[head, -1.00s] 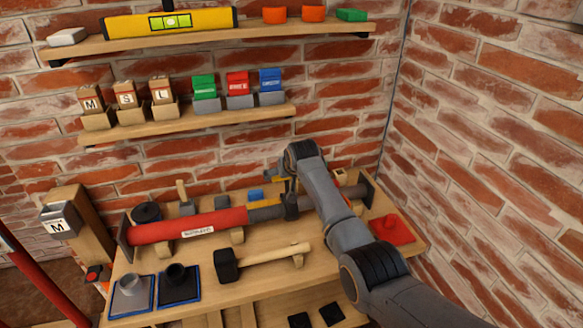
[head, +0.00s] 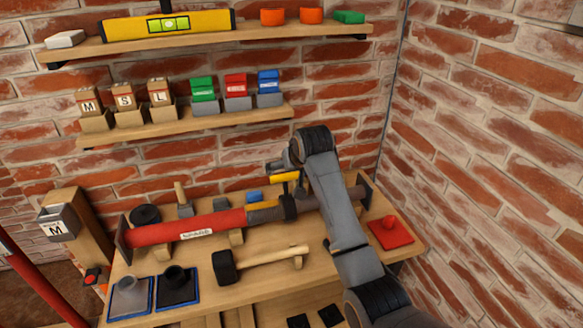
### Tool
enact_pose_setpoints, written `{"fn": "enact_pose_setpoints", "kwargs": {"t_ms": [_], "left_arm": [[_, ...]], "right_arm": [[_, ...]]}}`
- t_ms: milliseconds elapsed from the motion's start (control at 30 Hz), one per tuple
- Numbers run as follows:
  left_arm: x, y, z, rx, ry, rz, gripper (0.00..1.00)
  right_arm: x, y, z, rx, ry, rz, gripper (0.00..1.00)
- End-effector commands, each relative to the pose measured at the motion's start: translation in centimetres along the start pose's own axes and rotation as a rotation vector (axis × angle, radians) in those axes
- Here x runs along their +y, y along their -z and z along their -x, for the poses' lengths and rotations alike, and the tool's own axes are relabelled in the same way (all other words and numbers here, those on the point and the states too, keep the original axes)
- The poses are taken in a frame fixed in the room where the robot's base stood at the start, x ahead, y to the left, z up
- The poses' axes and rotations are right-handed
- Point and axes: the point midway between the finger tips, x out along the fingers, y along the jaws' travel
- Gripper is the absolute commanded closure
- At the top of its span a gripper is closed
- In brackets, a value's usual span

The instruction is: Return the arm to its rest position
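My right arm comes in from the bottom right and bends over the workbench. Its gripper (head: 281,171) is at the end of the bent wrist, above the red and grey bar (head: 215,222) lying on wooden rests. A small yellow piece shows at the gripper; I cannot tell whether it is held, part of the gripper, or behind it. The fingers are small and partly hidden by the wrist, so their opening is unclear. My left gripper is not in view.
Loaded wall shelves (head: 190,128) rise behind. Brick walls close the back and right.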

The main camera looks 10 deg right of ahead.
Motion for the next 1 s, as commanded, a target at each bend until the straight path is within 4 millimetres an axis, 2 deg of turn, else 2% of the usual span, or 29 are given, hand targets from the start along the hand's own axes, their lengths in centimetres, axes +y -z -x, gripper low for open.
{"fn": "enact_pose_setpoints", "kwargs": {"t_ms": [167,267,367,500,567,667,700,800,900,1000], "left_arm": [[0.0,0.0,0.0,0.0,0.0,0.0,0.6],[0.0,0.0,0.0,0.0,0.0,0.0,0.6],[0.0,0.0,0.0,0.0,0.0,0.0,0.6],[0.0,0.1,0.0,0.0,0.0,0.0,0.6],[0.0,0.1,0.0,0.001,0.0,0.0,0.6],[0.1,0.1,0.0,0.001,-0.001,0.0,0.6],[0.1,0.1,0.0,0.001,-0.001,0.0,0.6],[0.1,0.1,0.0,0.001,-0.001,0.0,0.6],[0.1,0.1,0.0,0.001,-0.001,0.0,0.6],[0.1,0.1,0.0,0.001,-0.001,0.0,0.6]], "right_arm": [[0.1,-0.2,-0.1,-0.002,-0.001,0.0,0.0],[0.3,-2.1,-0.6,-0.017,-0.003,-0.002,0.0],[0.9,-6.6,-1.3,-0.052,-0.008,-0.003,0.0],[1.9,-15.4,-1.3,-0.116,-0.017,0.0,0.0],[2.1,-19.1,-0.8,-0.145,-0.019,0.004,0.0],[2.5,-25.3,0.8,-0.194,-0.023,0.015,0.0],[2.6,-27.9,1.7,-0.215,-0.023,0.02,0.0],[2.6,-33.6,4.4,-0.265,-0.022,0.035,0.0],[2.6,-37.6,7.1,-0.303,-0.018,0.048,0.0],[2.5,-40.3,9.3,-0.332,-0.013,0.058,0.0]]}}
